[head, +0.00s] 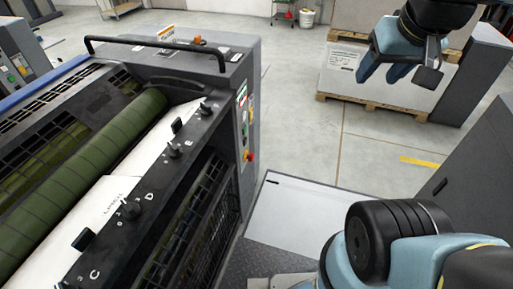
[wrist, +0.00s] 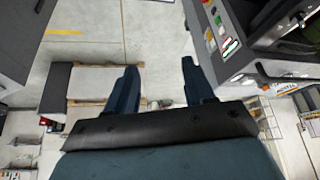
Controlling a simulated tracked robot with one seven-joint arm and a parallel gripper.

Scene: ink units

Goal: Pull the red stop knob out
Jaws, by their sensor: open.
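The red stop knob (head: 249,156) sticks out low on the narrow control panel at the near end of the grey press, with a bit of yellow around it. In the wrist view the panel's small controls (wrist: 214,22) show at the upper right. The knob there is too small and close to the top edge to tell clearly. My gripper (head: 382,77) is up and to the right of the knob, well apart from it, over open floor. In the wrist view its two dark fingers stand wide apart (wrist: 158,67) with nothing between them.
The press (head: 225,62) has a black handrail and dark rollers on the left. A pale plate (head: 295,215) lies on the floor beside it. A wrapped stack on a wooden pallet (head: 372,100) stands behind my gripper. Grey floor (head: 320,125) is clear between press and stack.

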